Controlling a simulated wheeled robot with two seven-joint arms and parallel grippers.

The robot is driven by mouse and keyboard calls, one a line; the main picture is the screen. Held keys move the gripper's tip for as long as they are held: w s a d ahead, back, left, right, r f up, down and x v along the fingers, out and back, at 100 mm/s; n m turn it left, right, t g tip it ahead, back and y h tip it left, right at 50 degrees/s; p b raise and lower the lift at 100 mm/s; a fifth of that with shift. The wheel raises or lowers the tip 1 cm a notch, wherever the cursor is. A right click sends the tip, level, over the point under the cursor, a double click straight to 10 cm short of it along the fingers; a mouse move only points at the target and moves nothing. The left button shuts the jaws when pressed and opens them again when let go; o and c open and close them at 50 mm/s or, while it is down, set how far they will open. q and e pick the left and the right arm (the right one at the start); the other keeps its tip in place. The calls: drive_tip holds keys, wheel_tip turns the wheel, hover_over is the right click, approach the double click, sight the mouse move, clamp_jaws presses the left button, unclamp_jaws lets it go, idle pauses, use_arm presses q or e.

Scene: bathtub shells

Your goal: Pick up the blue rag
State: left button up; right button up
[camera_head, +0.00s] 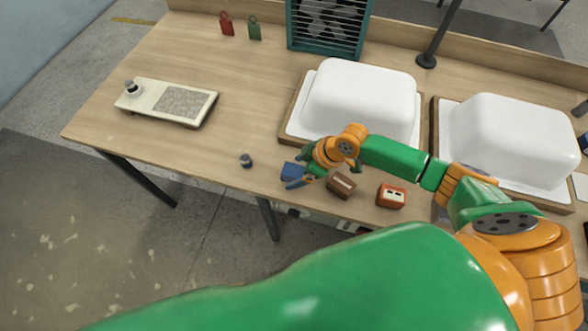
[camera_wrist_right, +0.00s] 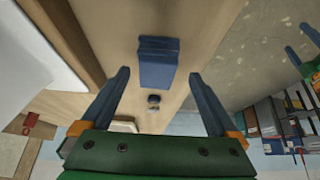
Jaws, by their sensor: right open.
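The blue rag (camera_head: 291,170) is a small folded dark-blue piece near the table's front edge. It also shows in the right wrist view (camera_wrist_right: 157,66), lying beyond the space between the fingertips. My right gripper (camera_head: 302,173) is open and empty, right beside the rag and partly covering it in the head view. Its two blue fingers (camera_wrist_right: 159,74) are apart, one on each side of the rag's line. I cannot tell whether they touch it. What looks like my left gripper (camera_wrist_right: 304,40) shows at the right edge of the wrist view, its blue fingers apart.
A brown box (camera_head: 341,186) and an orange-red box (camera_head: 391,196) stand close to the right gripper. A small dark jar (camera_head: 246,160) stands left of the rag. White tub shells (camera_head: 360,95) lie behind. The table (camera_head: 150,60) is clear around the scale (camera_head: 150,97).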

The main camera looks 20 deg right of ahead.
drive_tip(key=shift+x, duration=0.75)
drive_tip(key=shift+w+f, duration=0.3)
drive_tip(key=shift+w, duration=0.1)
drive_tip(key=shift+s+r, duration=0.1)
drive_tip(key=shift+s, duration=0.1)
drive_tip(key=c, duration=1.2)
drive_tip(key=shift+c, duration=1.2)
use_arm(q)
drive_tip(key=shift+w+f, duration=0.15)
drive_tip(key=shift+w, duration=0.25)
use_arm(e)
drive_tip(key=shift+w, duration=0.15)
drive_tip(key=shift+r, duration=0.1)
